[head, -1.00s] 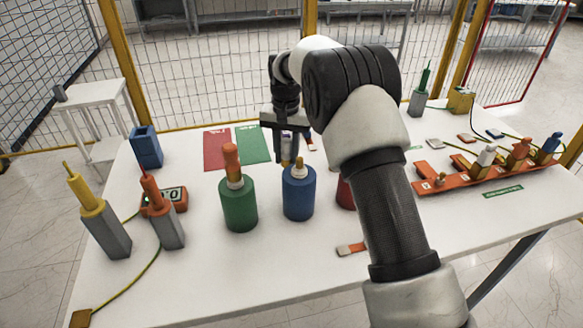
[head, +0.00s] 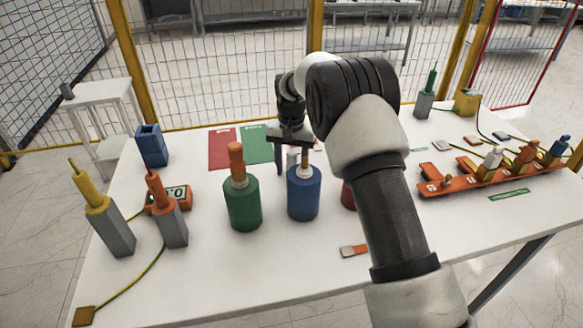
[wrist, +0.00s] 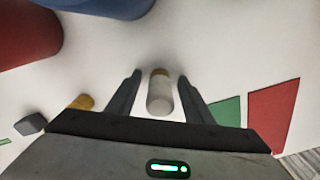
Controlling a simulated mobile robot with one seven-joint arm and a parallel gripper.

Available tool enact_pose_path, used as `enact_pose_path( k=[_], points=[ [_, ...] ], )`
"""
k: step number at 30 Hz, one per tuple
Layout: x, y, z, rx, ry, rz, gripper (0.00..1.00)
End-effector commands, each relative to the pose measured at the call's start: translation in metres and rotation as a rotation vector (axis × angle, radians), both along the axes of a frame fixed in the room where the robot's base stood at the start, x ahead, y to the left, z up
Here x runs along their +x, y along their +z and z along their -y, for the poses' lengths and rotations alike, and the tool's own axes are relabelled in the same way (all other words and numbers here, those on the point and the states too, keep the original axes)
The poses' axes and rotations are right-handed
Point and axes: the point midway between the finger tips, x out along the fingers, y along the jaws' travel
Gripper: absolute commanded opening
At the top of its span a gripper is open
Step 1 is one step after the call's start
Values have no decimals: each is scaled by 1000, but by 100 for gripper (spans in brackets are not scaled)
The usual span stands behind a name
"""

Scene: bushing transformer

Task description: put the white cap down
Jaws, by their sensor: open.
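The white cap (wrist: 160,96) is a small white cylinder with a brownish far end. In the wrist view it sits between the two fingers of my gripper (wrist: 159,76), with a visible gap on each side. My gripper is open. In the head view my gripper (head: 290,160) points down close to the table, behind the blue bushing (head: 303,196), and the white cap (head: 293,157) shows only in part there. The cap appears to be at the table surface, but its contact is hard to make out.
The green bushing (head: 242,205) with an orange top stands left of the blue one. A red bushing (head: 348,194) is mostly hidden by my arm. Red (head: 222,150) and green (head: 256,146) mats lie nearby. An orange rack (head: 470,182) is at right.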

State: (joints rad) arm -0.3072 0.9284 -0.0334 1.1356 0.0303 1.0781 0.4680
Motion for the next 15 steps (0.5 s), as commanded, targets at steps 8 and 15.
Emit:
enact_pose_path(
  k=[8,15],
  points=[
    [1,19,0,1,0,3,47],
    [1,71,0,1,0,4,47]
  ],
)
